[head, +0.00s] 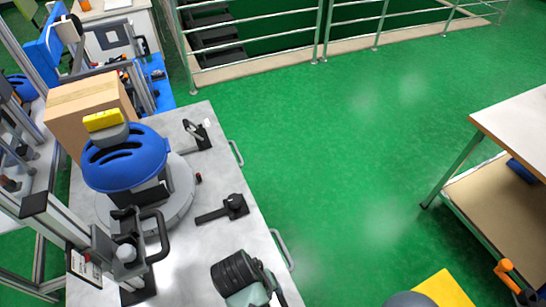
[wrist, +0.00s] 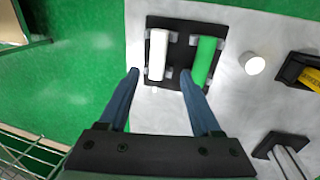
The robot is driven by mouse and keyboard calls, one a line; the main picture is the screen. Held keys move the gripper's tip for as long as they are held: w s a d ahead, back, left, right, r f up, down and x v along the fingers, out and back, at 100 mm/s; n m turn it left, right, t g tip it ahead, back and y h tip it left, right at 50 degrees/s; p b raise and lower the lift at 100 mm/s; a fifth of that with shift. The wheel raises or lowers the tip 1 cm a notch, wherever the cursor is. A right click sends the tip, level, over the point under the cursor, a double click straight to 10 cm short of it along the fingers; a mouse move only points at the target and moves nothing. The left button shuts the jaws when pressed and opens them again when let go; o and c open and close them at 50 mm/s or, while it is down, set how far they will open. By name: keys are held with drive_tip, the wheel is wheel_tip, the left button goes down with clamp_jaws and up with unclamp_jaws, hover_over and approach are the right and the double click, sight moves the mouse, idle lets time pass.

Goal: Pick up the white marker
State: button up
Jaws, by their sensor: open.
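The white marker (wrist: 158,55) lies in a black holder (wrist: 181,24) on the grey tabletop in the wrist view. A green marker (wrist: 204,60) lies beside it to the right in the same holder, roughly parallel. My gripper (wrist: 160,74) is open and empty. Its two blue fingers point toward the holder. In the picture the left fingertip is left of the white marker and the right one overlaps the gap between the markers. I cannot tell how high the fingertips are. I cannot make out the markers in the head view.
A round white object (wrist: 254,64) and a black holder with a yellow item (wrist: 308,75) are right of the markers. The workbench (head: 205,180) carries a blue-topped device (head: 125,160) and a cardboard box (head: 75,105). Green floor (head: 330,150) is clear right of the bench.

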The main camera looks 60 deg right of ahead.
sight(272, 300)
drive_tip(key=f, duration=0.3)
drive_tip(key=s+d+f, duration=0.1)
drive_tip(key=f, duration=0.1)
drive_tip(key=shift+c, duration=0.2)
clamp_jaws()
